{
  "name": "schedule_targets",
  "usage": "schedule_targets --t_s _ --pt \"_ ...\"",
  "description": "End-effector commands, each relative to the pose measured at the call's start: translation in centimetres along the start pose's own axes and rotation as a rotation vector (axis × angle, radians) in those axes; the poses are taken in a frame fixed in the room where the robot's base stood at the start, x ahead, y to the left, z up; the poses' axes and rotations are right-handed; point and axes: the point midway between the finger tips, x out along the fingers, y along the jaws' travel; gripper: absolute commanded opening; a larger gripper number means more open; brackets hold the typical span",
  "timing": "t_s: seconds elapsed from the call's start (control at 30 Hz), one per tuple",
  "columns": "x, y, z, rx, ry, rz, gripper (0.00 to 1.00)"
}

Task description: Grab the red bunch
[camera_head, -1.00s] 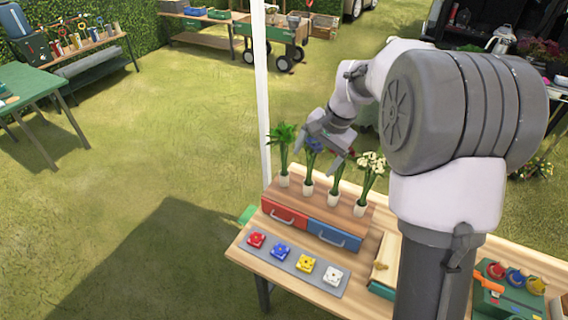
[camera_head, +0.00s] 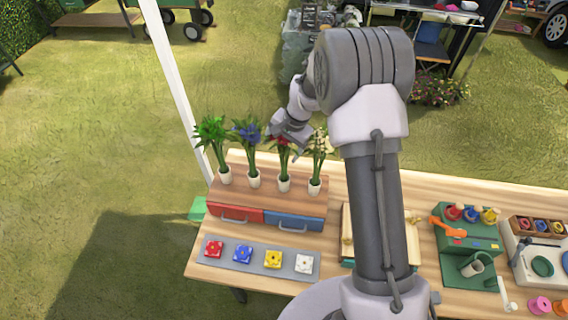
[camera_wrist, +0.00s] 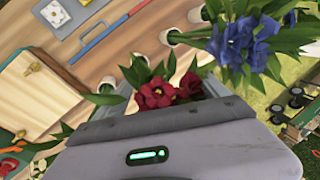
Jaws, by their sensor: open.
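The red bunch (camera_head: 282,152) stands upright in a small white pot on the wooden drawer box, between the blue bunch (camera_head: 247,135) and the white bunch (camera_head: 320,146). My gripper (camera_head: 287,138) is open and hangs over the top of the red bunch, with the blooms partly hidden behind it. In the wrist view the red flowers (camera_wrist: 165,94) show just past the grey edge of my gripper. The blue flowers (camera_wrist: 243,42) show to their upper right. I cannot tell whether the jaws touch the red stems.
A leafy green bunch (camera_head: 211,133) stands at the left end of the drawer box (camera_head: 265,202). A grey strip (camera_head: 210,265) with coloured buttons lies in front. A green device (camera_head: 468,245) stands right on the table.

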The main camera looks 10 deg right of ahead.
Motion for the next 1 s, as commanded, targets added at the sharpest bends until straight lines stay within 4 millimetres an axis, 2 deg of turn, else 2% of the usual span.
schedule_targets --t_s 0.03,0.4,0.47,0.67,0.77,1.0 --pt "0.0 0.0 0.0 0.0 0.0 0.0 0.82" --pt "0.0 0.0 0.0 0.0 0.0 0.0 0.09" --pt "0.0 0.0 0.0 0.0 0.0 0.0 0.0" --pt "-0.1 0.0 0.0 -0.001 0.0 0.0 0.0" --pt "-0.8 -0.3 -0.1 -0.002 0.002 -0.002 0.0" --pt "-6.7 -2.2 -0.1 -0.002 0.004 -0.004 0.0"
